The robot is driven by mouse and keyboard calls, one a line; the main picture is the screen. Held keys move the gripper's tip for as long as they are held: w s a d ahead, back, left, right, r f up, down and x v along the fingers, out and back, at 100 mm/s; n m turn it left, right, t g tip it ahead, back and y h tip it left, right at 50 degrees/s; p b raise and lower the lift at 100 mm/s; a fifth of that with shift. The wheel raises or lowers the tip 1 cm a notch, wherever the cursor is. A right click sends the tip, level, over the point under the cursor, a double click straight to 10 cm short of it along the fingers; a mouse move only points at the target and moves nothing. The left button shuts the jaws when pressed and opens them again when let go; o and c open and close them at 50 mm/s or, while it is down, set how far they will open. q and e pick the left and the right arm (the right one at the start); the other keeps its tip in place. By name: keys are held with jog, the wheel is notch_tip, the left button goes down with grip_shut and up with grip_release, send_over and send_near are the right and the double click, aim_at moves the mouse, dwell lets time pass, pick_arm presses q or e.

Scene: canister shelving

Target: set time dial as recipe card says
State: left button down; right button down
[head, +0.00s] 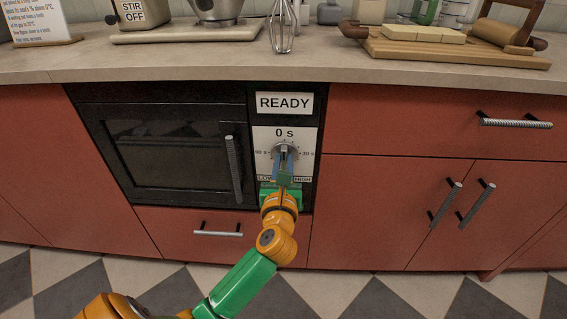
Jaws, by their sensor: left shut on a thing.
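The time dial (284,148) is on the white control panel of the built-in oven (165,150), below a "0 s" label. Marks ring the dial, with figures at its left and right. My left gripper (283,165) reaches up from below and is shut on the dial, hiding its lower part. The dial's pointer is hard to make out. The recipe card (32,20) stands at the counter's far left, cut off by the picture's edge. Its small text is mostly too blurred to read. My right gripper is not in view.
A "READY" sign (285,103) is above the dial. The oven door handle (233,168) is left of my gripper. "LOW" and "HIGH" labels are partly hidden below. Drawers and cupboards with bar handles flank the oven.

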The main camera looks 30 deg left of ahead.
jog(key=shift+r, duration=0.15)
pick_arm(q)
jog(key=shift+r+m+p, duration=0.15)
jog(key=shift+m+p, duration=0.25)
jog(key=shift+p, duration=0.2)
jog(key=m+p, duration=0.3)
jog(key=p, duration=0.1)
jog(key=m+p, duration=0.3)
jog(key=m, duration=0.1)
jog(key=shift+w+d+p, duration=0.1)
jog(key=shift+d+p, duration=0.1)
jog(key=shift+p, duration=0.15)
jog(key=shift+f+m+p, duration=0.2)
jog(key=shift+m+p, duration=0.45)
jog(key=shift+m, duration=0.55)
jog(key=shift+f+m+p, duration=0.1)
jog(key=shift+m+p, duration=0.3)
jog(key=shift+m, duration=0.3)
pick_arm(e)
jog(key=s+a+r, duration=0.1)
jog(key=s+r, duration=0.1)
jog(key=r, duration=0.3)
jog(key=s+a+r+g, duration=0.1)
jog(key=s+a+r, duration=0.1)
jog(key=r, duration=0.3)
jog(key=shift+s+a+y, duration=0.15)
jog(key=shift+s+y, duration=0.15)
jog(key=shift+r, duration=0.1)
